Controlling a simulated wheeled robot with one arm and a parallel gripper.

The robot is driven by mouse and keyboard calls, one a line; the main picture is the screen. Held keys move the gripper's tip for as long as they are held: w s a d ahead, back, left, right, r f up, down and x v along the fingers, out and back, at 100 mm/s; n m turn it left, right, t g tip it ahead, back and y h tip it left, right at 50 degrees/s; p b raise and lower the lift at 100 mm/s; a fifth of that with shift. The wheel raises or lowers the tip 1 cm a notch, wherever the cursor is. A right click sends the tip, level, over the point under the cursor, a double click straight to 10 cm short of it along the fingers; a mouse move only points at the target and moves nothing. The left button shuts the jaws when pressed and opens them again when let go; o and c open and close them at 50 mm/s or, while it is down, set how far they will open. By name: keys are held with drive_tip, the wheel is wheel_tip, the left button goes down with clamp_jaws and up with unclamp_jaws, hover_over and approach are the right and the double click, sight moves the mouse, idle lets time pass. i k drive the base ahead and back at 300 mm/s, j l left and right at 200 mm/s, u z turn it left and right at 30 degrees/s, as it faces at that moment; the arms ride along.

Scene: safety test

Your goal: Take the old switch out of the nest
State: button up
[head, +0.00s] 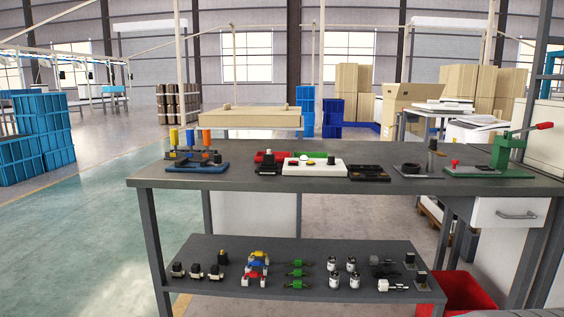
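The grey workbench (225,182) carries a row of small fixtures. A white box (313,170) with round lamps or buttons and a black part on top stands mid-bench. A small black switch-like part (267,162) on a light base stands at its left. A flat black fixture with recesses (368,173) lies at its right; its contents are too small to tell. A green hand press (508,146) with a red-tipped lever stands on a green base at the right. I cannot tell which fixture is the nest or which part is the old switch. My gripper is not in view.
A blue stand (197,168) with coloured-topped posts is on the bench's left. A dark ring fixture (408,168) lies right of centre. The lower shelf (215,290) holds several small parts. A red bin (468,292) sits low right. The floor at left (80,230) is clear.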

sight(269, 160)
drive_tip(key=i+l, duration=0.4)
drive_tip(key=i, duration=0.15)
drive_tip(key=i+l, duration=0.4)
drive_tip(key=i, duration=0.2)
drive_tip(key=j+u, duration=0.05)
